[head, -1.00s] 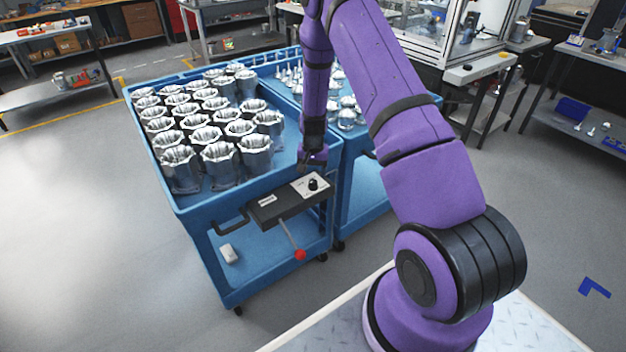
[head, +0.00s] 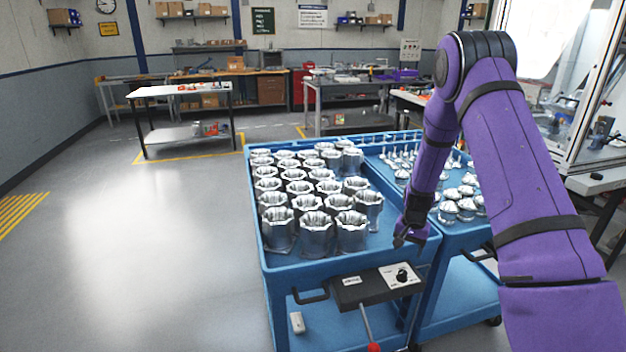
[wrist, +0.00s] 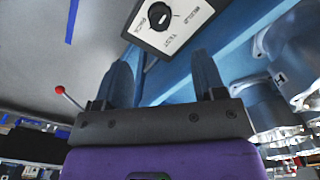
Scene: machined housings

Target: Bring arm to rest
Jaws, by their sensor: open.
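My purple arm reaches in from the right in the head view. My gripper (head: 409,241) points down above the right front part of the left blue cart (head: 262,271), close to the control box with a black knob (head: 402,276). In the wrist view, my gripper's two dark fingers (wrist: 163,82) stand apart with nothing between them. The white knob panel (wrist: 166,20) shows just past the fingertips, and I cannot tell whether they touch it.
Several silver housings (head: 316,236) stand in the left cart, just left of my gripper. A second blue cart (head: 466,240) with small metal parts adjoins on the right. A red-tipped lever (head: 372,346) hangs below the box. Open floor (head: 180,240) lies left.

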